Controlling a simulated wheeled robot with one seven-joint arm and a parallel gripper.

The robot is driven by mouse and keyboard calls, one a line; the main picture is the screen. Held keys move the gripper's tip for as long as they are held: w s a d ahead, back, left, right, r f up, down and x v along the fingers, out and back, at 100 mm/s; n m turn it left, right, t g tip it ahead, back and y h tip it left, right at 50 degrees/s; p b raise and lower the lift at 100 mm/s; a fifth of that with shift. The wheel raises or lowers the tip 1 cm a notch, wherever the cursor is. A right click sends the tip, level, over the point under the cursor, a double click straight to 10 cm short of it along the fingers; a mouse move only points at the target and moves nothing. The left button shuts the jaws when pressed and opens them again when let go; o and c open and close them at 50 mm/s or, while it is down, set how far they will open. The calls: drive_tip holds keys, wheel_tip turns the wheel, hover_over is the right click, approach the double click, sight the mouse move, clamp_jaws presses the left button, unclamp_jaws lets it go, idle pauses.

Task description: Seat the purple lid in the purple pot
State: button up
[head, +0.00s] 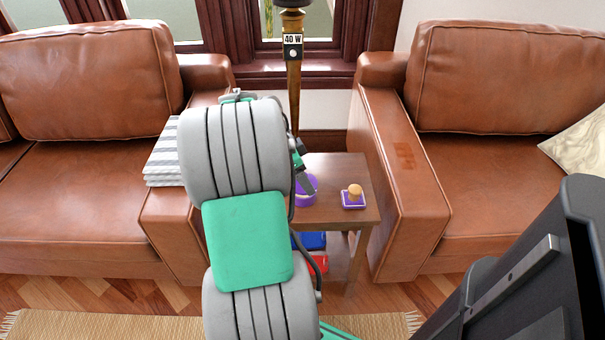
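The purple lid (353,205) has a squarish purple base and a rounded tan knob on top. It sits on the right part of the small wooden side table (338,175). The purple pot (311,184) stands on the same table to the left of the lid, apart from it.
Brown leather sofas (85,80) flank the table, and the right one's armrest (395,150) is close beside it. A lamp post (294,90) rises behind the table. Blue and red items (316,240) lie on the lower shelf. Folded striped cloths (163,155) lie on the left sofa.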

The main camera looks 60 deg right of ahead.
drive_tip(key=shift+f+b, duration=0.65)
drive_tip(key=shift+f, duration=0.25)
drive_tip(key=o, duration=1.4)
drive_tip(key=shift+o, duration=0.2)
drive_tip(key=shift+r, duration=0.2)
drive_tip(key=p+v, duration=0.2)
drive_tip(key=v, duration=0.5)
drive_tip(key=shift+w+r, duration=0.1)
drive_tip(key=shift+r, duration=0.2)
drive_tip(key=shift+a, duration=0.1)
